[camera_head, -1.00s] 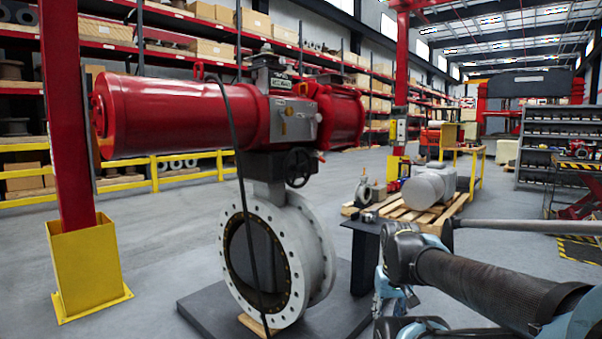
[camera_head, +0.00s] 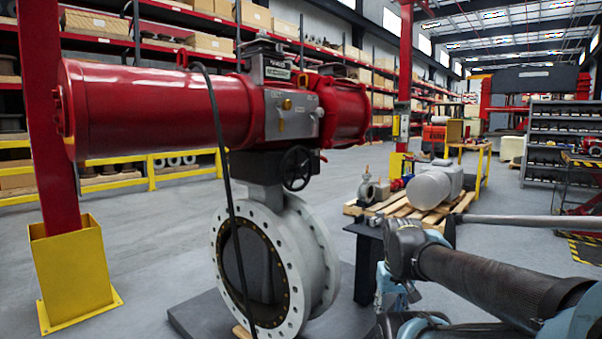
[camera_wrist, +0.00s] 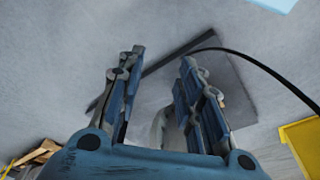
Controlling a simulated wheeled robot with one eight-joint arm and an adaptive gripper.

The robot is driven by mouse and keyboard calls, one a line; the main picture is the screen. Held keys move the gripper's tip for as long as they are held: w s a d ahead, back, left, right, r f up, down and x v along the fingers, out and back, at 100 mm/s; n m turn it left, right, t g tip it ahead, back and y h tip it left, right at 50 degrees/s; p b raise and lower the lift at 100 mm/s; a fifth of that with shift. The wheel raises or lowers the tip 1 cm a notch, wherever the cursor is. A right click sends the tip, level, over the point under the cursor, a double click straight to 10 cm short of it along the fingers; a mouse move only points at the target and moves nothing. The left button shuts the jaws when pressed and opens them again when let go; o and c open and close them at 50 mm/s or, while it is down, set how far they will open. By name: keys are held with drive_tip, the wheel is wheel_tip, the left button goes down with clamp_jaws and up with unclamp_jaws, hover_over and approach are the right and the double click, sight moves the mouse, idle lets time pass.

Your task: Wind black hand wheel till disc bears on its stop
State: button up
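The black hand wheel (camera_head: 297,167) sits on the gearbox under the red actuator (camera_head: 160,108), facing me in the head view. Below it stands the grey flanged valve (camera_head: 318,255). Its dark disc (camera_head: 262,262) fills most of the bore; its stop cannot be made out. My gripper is low at the right in the head view, mostly hidden by my arm, and well apart from the wheel. In the wrist view my gripper (camera_wrist: 161,60) has its two blue fingers spread with nothing between the tips. It points at the floor and the dark base plate (camera_wrist: 225,85). The wheel is not in that view.
A black hose (camera_head: 222,140) hangs in front of the valve. A red post with a yellow base (camera_head: 75,270) stands left. A black stand (camera_head: 368,265) and a pallet with a grey motor (camera_head: 433,186) are right of the valve. Open floor lies between the post and valve.

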drive_tip(key=o, duration=0.6)
drive_tip(key=shift+w+a+r+n+y, duration=0.15)
drive_tip(key=shift+a+r+n+y, duration=0.15)
drive_tip(key=shift+a+r, duration=0.35)
drive_tip(key=shift+o, duration=0.2)
drive_tip(key=n+t+y, duration=0.9)
drive_tip(key=n+y, duration=0.3)
drive_tip(key=y, duration=0.2)
approach(304, 169)
drive_tip(key=x, duration=1.1)
drive_tip(key=shift+w+a+f, duration=0.1)
drive_tip(key=shift+w+a, duration=0.1)
drive_tip(key=shift+a, duration=0.15)
